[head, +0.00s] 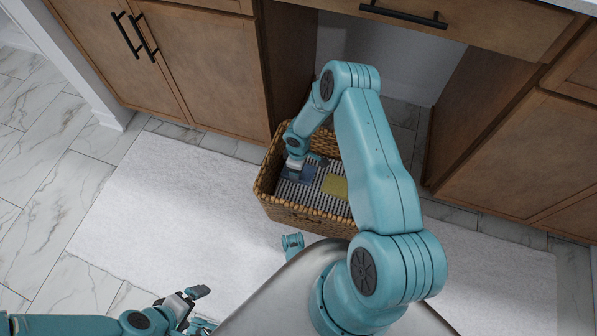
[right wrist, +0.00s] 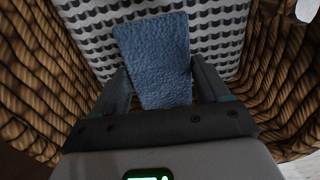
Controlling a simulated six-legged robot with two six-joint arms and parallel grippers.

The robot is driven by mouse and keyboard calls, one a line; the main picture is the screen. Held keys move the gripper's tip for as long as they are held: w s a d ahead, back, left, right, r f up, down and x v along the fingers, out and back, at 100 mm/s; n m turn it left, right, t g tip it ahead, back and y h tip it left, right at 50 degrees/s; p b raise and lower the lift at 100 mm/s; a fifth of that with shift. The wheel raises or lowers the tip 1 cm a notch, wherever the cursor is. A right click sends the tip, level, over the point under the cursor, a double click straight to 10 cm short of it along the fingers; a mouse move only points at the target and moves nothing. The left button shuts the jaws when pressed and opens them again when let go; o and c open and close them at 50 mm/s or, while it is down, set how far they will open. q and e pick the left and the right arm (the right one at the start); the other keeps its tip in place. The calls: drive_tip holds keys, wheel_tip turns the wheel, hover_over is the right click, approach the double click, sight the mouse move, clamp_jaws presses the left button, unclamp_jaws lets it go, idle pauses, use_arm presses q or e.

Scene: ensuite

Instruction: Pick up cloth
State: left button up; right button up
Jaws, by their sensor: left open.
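A blue cloth (head: 298,175) lies in a wicker basket (head: 307,218), and a yellow cloth (head: 336,186) lies to its right. In the right wrist view the blue cloth (right wrist: 158,62) shows between the spread fingers of my right gripper (right wrist: 162,85). The fingers stand at either side of the cloth; whether they touch it I cannot tell. In the head view my right gripper (head: 296,172) is down inside the basket, over the blue cloth, and partly hidden by its own wrist. My left gripper (head: 198,308) is open and empty at the bottom left, over the rug.
The basket has a grey and white patterned lining (right wrist: 215,30). Its woven walls (right wrist: 35,75) rise close around my right gripper. Wooden cabinets (head: 165,60) flank an open recess behind the basket. A white rug (head: 160,205) covers the marble floor, with free room left of the basket.

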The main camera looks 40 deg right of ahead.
drive_tip(key=c, duration=0.6)
drive_tip(key=shift+o, duration=0.2)
drive_tip(key=shift+r, duration=0.15)
wheel_tip(320, 180, up, 20)
drive_tip(key=p, duration=0.7)
drive_tip(key=w+a+r, duration=0.6)
drive_tip(key=a+r, duration=0.2)
drive_tip(key=r, duration=0.4)
drive_tip(key=w+a+r, duration=0.5)
drive_tip(key=a+r, duration=0.2)
drive_tip(key=r, duration=0.4)
drive_tip(key=s+a+r+m, duration=0.2)
drive_tip(key=s+r+m, duration=0.3)
drive_tip(key=s+r, duration=0.1)
wheel_tip(320, 180, up, 16)
drive_tip(key=s+p, duration=0.2)
drive_tip(key=p, duration=2.2)
